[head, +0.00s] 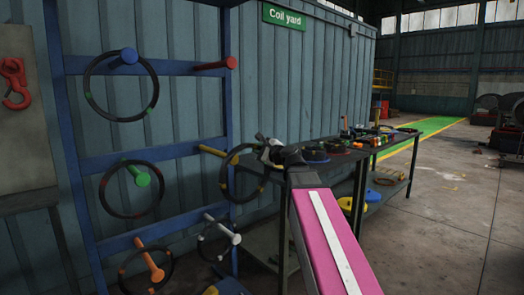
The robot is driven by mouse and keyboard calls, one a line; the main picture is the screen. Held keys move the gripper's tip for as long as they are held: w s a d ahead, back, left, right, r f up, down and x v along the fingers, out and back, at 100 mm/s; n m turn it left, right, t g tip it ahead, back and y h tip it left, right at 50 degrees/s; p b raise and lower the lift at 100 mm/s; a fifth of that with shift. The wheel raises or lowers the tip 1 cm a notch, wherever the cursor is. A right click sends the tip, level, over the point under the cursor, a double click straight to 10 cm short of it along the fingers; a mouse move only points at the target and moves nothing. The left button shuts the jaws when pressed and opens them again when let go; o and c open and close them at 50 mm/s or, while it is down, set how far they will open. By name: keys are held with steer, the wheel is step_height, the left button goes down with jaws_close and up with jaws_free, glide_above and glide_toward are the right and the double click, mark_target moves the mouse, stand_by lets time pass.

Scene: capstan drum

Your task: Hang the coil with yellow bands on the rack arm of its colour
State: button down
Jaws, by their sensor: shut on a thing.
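My gripper (263,147) is shut on a dark coil (222,186) at its upper edge. The coil hangs upright from the jaws, with small yellowish bands that are hard to make out. The yellow rack arm (214,151) sticks out from the blue rack, and its rounded tip shows inside the coil's outline. I cannot tell for sure whether the tip passes through the ring or only lines up with it. My gripper is just right of that tip. My pink arm link covers part of the view below.
The blue rack (160,152) also has a bare red arm (216,65). Coils hang around its blue (124,57), green (139,176), orange (151,267) and white (222,229) arms. Dark tables (345,163) with several objects stand right of the rack. Open floor lies further right.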

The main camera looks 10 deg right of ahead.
steer(key=f+x, duration=0.2)
steer(key=x, duration=0.8)
steer(key=f+x, duration=0.2)
steer(key=x, duration=0.8)
steer(key=shift+a, duration=0.15)
stand_by(0.5)
steer(key=shift+w+f, duration=0.1)
steer(key=shift+f, duration=0.3)
stand_by(0.5)
steer(key=c, duration=1)
jaws_free()
